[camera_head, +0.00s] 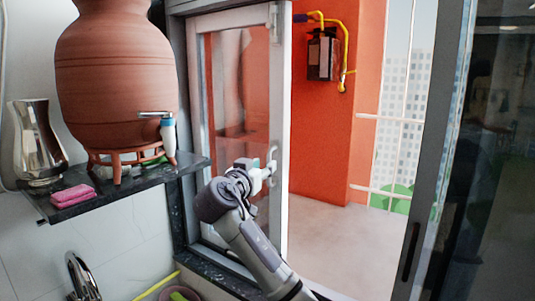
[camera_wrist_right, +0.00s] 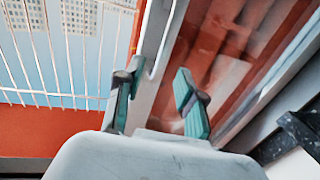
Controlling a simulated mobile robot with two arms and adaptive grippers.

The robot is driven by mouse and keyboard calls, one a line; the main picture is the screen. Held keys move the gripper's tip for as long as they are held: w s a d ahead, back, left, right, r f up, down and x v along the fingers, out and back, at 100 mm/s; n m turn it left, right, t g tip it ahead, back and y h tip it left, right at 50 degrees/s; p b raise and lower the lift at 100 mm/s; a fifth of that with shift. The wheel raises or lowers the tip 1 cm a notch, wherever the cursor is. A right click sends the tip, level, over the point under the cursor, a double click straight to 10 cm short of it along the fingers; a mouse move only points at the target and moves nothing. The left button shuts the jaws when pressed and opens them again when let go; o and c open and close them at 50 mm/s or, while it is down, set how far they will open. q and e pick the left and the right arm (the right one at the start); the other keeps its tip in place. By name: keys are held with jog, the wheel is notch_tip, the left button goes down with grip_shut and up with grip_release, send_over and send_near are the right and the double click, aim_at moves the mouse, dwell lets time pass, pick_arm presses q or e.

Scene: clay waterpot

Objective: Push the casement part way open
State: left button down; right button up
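The casement (camera_head: 281,100) is a pale-framed glass window leaf left of centre in the head view, with a pale handle (camera_head: 273,155) on its right stile. To the right of that stile the way to the balcony is open. My right gripper (camera_head: 266,168) is at the stile by the handle. In the right wrist view its two fingers (camera_wrist_right: 155,80) are apart, with the casement's stile (camera_wrist_right: 160,40) showing between and beyond them. The left finger is close to the handle; I cannot tell whether it touches. My left gripper is out of view.
A clay waterpot (camera_head: 115,70) with a tap stands on a dark shelf (camera_head: 130,188) at left, beside a metal jug (camera_head: 38,145) and a pink sponge (camera_head: 72,196). A faucet (camera_head: 82,278) is below. A dark-framed glass panel (camera_head: 480,150) stands at right.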

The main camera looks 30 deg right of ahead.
aim_at(268, 162)
jog(key=shift+p+x, duration=0.65)
jog(key=shift+x, duration=1.3)
grip_shut()
